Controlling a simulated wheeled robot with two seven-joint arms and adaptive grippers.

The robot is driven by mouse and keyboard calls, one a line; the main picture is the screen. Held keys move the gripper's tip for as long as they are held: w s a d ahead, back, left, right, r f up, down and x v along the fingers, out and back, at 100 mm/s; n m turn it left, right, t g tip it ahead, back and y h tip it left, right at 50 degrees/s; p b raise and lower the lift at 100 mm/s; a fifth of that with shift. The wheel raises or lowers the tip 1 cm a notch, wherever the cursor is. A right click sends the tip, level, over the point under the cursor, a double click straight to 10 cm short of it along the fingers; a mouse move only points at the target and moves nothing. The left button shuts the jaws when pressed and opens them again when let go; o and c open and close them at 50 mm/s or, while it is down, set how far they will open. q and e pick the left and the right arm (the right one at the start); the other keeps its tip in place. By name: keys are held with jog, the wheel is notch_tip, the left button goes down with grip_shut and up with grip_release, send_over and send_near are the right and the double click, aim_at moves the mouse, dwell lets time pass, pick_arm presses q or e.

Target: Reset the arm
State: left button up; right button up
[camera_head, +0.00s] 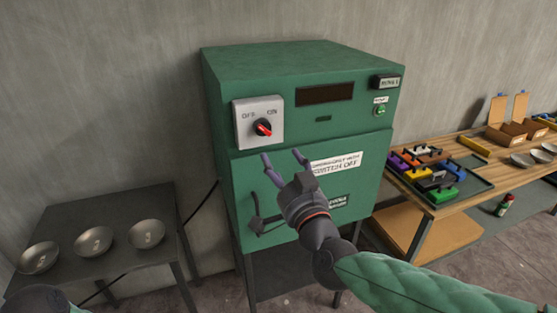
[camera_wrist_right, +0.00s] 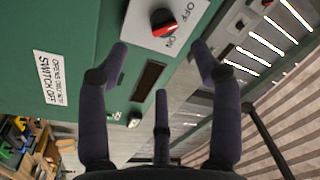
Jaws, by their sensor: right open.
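My right gripper (camera_head: 283,157) is open and empty in front of the green machine (camera_head: 300,62), below and right of its rotary switch. In the right wrist view the spread fingers of the gripper (camera_wrist_right: 160,58) hold nothing, and the switch knob lies beyond their tips. The red-and-black knob (camera_head: 263,127) sits on a grey plate marked OFF and ON; it also shows in the right wrist view (camera_wrist_right: 163,22). The gripper appears apart from the machine. The machine's door is closed, with a dark handle (camera_head: 258,222) at its left. My left gripper is not in view.
A dark table (camera_head: 110,205) at the left holds three metal bowls (camera_head: 95,241). A wooden bench (camera_head: 470,200) at the right holds a tray of coloured blocks (camera_head: 480,180), cardboard boxes and more bowls.

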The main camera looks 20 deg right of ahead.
dwell(0.4)
jog(key=w+a+f+n+g+y, duration=0.15)
jog(key=f+g, duration=0.35)
jog(key=f, duration=1.3)
jog(key=w+a+f+n+g, duration=0.2)
jog(key=f+g, duration=0.2)
jog(key=f, duration=1.4)
jog(key=s+a+f+g+y, duration=0.1)
jog(key=s+f+g, duration=0.4)
jog(key=s+f, duration=0.6)
jog(key=s+a+f+g+y, duration=0.1)
jog(key=s+a+f+g, duration=0.2)
jog(key=s+f, duration=0.9)
notch_tip(320, 180, down, 5)
jog(key=shift+f+g, duration=0.2)
jog(key=shift+g, duration=0.8)
